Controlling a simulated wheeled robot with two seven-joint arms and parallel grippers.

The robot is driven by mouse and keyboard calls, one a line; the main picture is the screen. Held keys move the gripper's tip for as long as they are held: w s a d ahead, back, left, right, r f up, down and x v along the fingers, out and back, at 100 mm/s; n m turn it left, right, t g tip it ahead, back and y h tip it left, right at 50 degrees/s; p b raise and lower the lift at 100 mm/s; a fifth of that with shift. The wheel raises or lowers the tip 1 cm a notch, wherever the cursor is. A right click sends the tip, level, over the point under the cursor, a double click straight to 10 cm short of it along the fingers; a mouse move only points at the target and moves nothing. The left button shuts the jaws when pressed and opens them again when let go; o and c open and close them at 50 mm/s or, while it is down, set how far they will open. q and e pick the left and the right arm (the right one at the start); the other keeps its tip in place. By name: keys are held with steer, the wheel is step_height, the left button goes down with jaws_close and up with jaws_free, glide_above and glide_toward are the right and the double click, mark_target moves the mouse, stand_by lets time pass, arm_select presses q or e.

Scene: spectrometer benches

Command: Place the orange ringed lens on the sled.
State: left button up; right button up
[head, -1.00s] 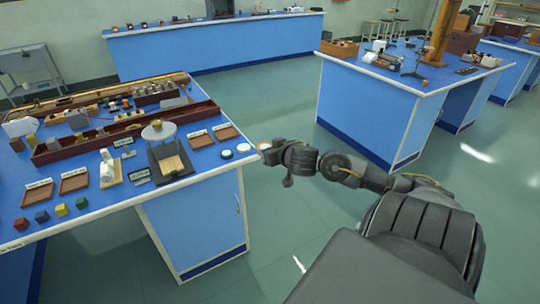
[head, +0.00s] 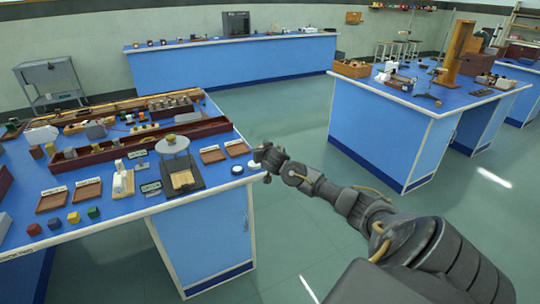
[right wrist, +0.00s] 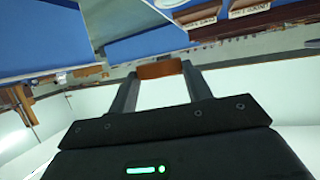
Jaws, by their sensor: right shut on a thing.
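My right gripper (head: 266,153) is by the right edge of the left blue bench in the head view. In the right wrist view the right gripper (right wrist: 161,75) is shut on an orange-brown piece (right wrist: 160,69), seen edge-on between the fingertips; it appears to be the orange ringed lens. In the head view the lens cannot be made out. A black stand (head: 200,180) with a pale wooden pad and a grey round plate (head: 172,146) is on the bench, left of the gripper. I cannot tell for certain which piece is the sled. My left gripper is out of view.
A long red-brown trough (head: 100,154), labelled wooden trays (head: 212,155) and coloured cubes (head: 93,212) crowd the bench (head: 130,207). Open floor (head: 285,125) separates it from the right bench (head: 385,138).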

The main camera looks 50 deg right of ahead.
steer(key=s+a+f, duration=0.3)
steer(key=a, duration=0.1)
steer(key=a+r+n+t+y, duration=0.1)
steer(key=a+r+n+y, duration=0.15)
steer(key=a, duration=0.65)
steer(key=a+r+n+t+y, duration=0.15)
steer(key=a+r, duration=0.25)
steer(key=a, duration=0.5)
steer(key=s+a+r+n+y, duration=0.1)
steer(key=s+a+r+y, duration=0.1)
steer(key=a+r, duration=0.4)
steer(key=s+a+r+n+y, duration=0.1)
steer(key=s+a+r, duration=0.3)
steer(key=a, duration=0.7)
step_height(320, 180, up, 3)
steer(key=shift+s+f+n+y, duration=0.1)
steer(key=shift+s+n+y, duration=0.15)
steer(key=shift+n+y, duration=0.2)
